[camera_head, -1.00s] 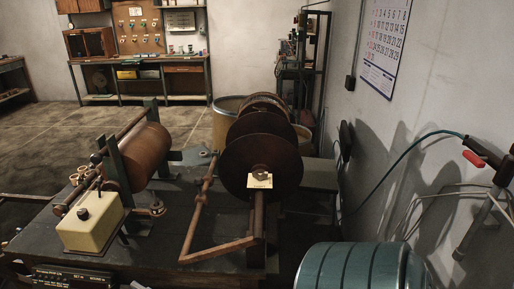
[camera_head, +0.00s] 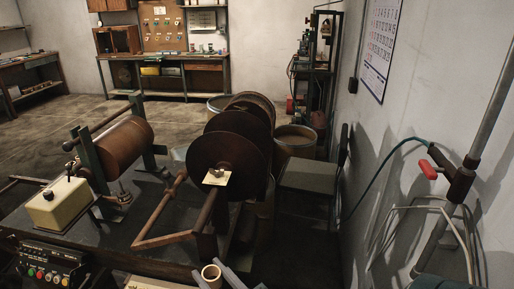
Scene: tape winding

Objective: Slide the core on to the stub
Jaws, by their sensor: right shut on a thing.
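A short tan core (camera_head: 211,273), an open-ended tube, shows at the bottom edge, with its hollow end facing up. My right gripper (camera_head: 214,280) is shut on it, with grey fingers beside the tube; its lower part is cut off by the picture edge. The winder has a large dark brown disc (camera_head: 243,150) with a pale tag (camera_head: 217,177) hanging near its centre. The stub is hard to pick out; a short piece shows at the disc's centre, above the tag. The core is apart from the disc, nearer to me. My left gripper is out of view.
A bent brown bar (camera_head: 158,212) runs left of the disc. A brown roll (camera_head: 125,146), a cream control box (camera_head: 58,204) and a button panel (camera_head: 48,267) are at the left. A grey ledge (camera_head: 307,177) and a wall hose (camera_head: 372,182) lie right.

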